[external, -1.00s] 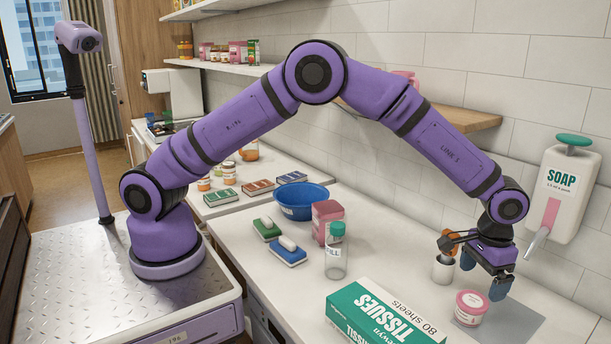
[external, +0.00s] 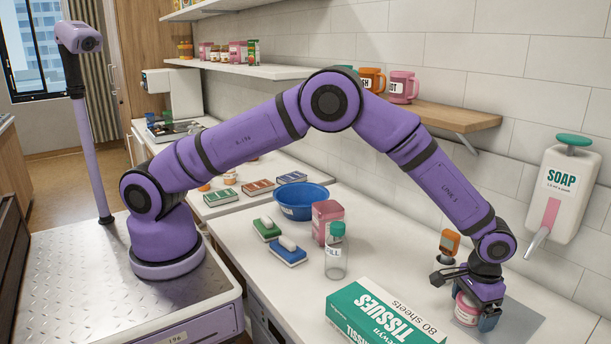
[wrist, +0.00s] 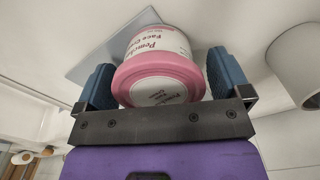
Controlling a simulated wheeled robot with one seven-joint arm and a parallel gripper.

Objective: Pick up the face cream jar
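The face cream jar (external: 467,308) is a small round jar with a pink lid and a white and pink label. In the wrist view the jar (wrist: 160,80) lies between the two fingers of my gripper (wrist: 162,78). A thin gap seems to show beside the right finger, so the fingers look open around the jar. Part of the jar is hidden by the gripper in the external view.
A white cup-like object with an orange-topped item (external: 449,243) stands just behind my gripper. A green tissue box (external: 385,315) lies to the left in front. A soap dispenser (external: 560,190) hangs on the wall at right. A clear bottle (external: 336,260) stands farther left.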

